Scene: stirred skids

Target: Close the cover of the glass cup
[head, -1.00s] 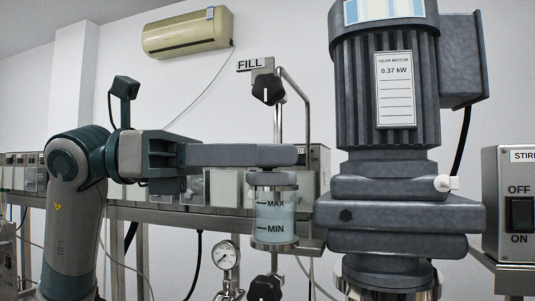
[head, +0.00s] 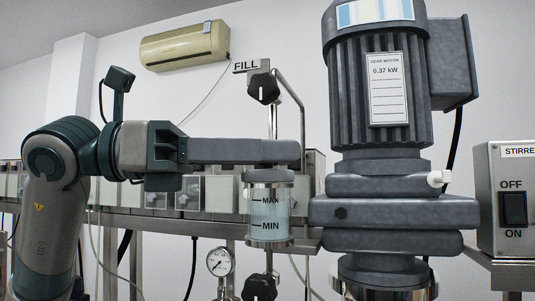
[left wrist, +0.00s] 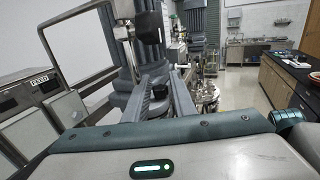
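The glass cup (head: 269,215) is a clear cylinder with MAX and MIN marks and pale liquid inside, beside the motor. A grey band (head: 269,177) tops it. I cannot tell whether this is the cover or the cup's rim, as my left gripper (head: 296,152) hides what lies just above. That gripper reaches in level from the left, its fingers seen edge-on over the cup. In the left wrist view its two fingers (left wrist: 159,82) are spread apart, with a black knob between them or beyond them. Whether they touch anything is unclear. My right gripper is out of view.
A large grey gear motor (head: 375,100) stands close to the right of the cup. A FILL post with a black knob (head: 263,88) and a bent pipe rise behind the cup. A pressure gauge (head: 220,262) sits below left. A switch box (head: 513,205) is at far right.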

